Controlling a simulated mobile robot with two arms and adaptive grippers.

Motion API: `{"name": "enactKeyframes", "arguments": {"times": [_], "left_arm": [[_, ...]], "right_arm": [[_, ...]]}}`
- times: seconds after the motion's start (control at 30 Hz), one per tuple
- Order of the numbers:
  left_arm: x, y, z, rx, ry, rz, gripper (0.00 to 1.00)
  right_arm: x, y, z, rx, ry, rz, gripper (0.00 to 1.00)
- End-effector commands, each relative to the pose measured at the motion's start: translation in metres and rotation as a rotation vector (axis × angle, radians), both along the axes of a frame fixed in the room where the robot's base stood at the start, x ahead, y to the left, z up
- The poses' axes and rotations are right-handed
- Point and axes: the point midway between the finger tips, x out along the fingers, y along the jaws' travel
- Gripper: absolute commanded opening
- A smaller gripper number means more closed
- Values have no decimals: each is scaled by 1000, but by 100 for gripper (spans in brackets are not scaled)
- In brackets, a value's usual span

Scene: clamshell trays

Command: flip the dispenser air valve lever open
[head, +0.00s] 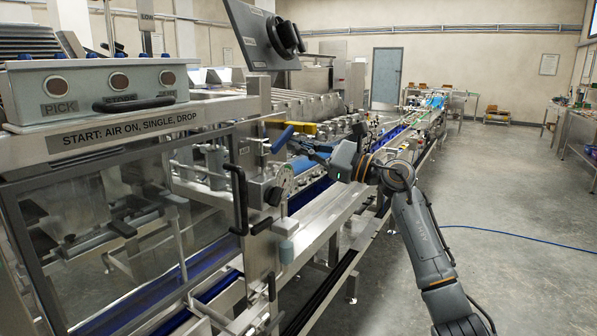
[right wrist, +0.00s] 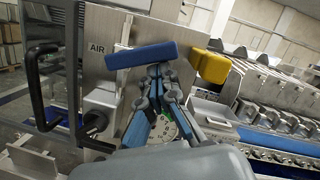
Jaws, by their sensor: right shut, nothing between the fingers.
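The air valve lever has a blue handle (head: 283,139) on the machine's front panel, beside the dial gauge. In the right wrist view the blue handle (right wrist: 142,55) lies nearly level, slightly tilted, right of the "AIR" label (right wrist: 97,47). My right gripper (head: 296,146) reaches in from the right, close to the handle. In the right wrist view my right gripper (right wrist: 159,72) is shut and empty, its tips at the handle's lower edge. I cannot tell whether they touch it. The fingers partly cover the gauge. My left gripper is not in view.
A yellow handle or block (right wrist: 211,66) is right of the lever. A black door handle (head: 238,195) stands out left of the gauge (head: 285,178). A monitor (head: 262,38) hangs above. The conveyor line runs back to the right, and the floor (head: 500,200) there is open.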

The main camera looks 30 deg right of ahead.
Motion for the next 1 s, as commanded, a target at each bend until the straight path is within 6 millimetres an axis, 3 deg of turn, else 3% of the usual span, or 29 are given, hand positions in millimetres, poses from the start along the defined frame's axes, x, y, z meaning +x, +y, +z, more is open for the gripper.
{"name": "enactKeyframes", "arguments": {"times": [0.03, 0.3, 0.83, 1.0], "left_arm": [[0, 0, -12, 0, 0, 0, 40], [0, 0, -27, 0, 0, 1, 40], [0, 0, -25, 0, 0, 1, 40], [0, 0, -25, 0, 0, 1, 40]], "right_arm": [[0, -1, -1, -43, -28, -2, 0], [-1, 1, 18, -263, -156, -1, 0], [-7, 12, 44, -683, -403, 1, 0], [-8, 14, 43, -713, -419, 1, 0]]}}
